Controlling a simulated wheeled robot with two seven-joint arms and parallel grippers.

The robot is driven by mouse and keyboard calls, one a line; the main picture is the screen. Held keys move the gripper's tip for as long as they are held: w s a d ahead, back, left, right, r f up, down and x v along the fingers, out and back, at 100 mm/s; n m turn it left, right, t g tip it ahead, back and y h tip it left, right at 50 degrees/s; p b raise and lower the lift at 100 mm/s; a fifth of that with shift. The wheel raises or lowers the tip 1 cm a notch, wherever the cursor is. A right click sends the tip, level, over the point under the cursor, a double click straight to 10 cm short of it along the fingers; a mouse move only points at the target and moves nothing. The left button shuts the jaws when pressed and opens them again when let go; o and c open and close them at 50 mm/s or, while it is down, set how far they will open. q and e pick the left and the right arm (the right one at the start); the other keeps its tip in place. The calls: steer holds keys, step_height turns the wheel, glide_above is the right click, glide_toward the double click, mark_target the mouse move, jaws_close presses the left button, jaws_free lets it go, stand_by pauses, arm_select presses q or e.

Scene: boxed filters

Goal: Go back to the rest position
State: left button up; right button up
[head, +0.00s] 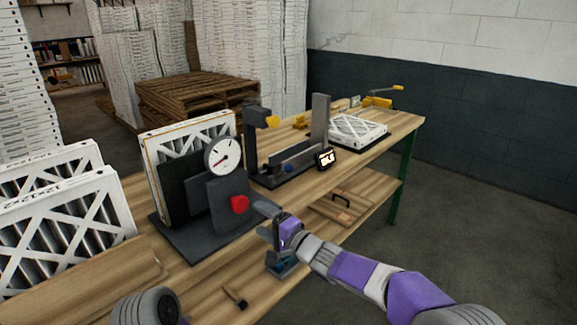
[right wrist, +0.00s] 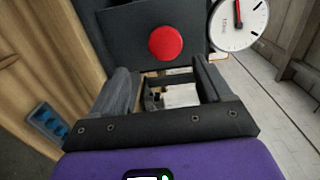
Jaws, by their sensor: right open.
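My right gripper (head: 264,220) is open and empty in front of the dark test fixture (head: 188,243), near its red button (head: 239,204). In the right wrist view its two fingers (right wrist: 167,88) stand apart, with the red button (right wrist: 165,43) beyond them. A round gauge (head: 222,157) sits on top of the fixture and also shows in the right wrist view (right wrist: 238,22). A white-framed filter (head: 152,150) stands upright in the fixture. Part of my left arm shows at the bottom left of the head view, but its gripper is out of view.
The wooden workbench (head: 375,150) runs to the back right, with a second dark fixture (head: 262,180) and a filter lying flat (head: 357,129). Upright filters (head: 65,235) stand at left. A lower shelf (head: 374,200) holds tools. The floor at right is free.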

steer(key=s+d+f+n+g+h+p, duration=0.15)
steer(key=s+d+f+g+h, duration=0.35)
steer(key=f, duration=0.9)
steer(key=s+d+f+g+h+p, duration=0.25)
steer(key=s+d+f, duration=0.45)
steer(key=f, duration=0.7)
steer(key=s+d+f+n+g+h+p, duration=0.1)
steer(key=s+d+f, duration=0.3)
steer(key=s, duration=0.6)
steer(key=s+d+f+n+g+h+p, duration=0.1)
steer(key=s+d+f, duration=0.4)
steer(key=s, duration=0.6)
steer(key=n+g+p, duration=0.1)
steer(key=p, duration=0.1)
steer(key=shift+s+d+f+p, duration=0.2)
steer(key=shift+d+p, duration=0.05)
steer(key=shift+p, duration=0.1)
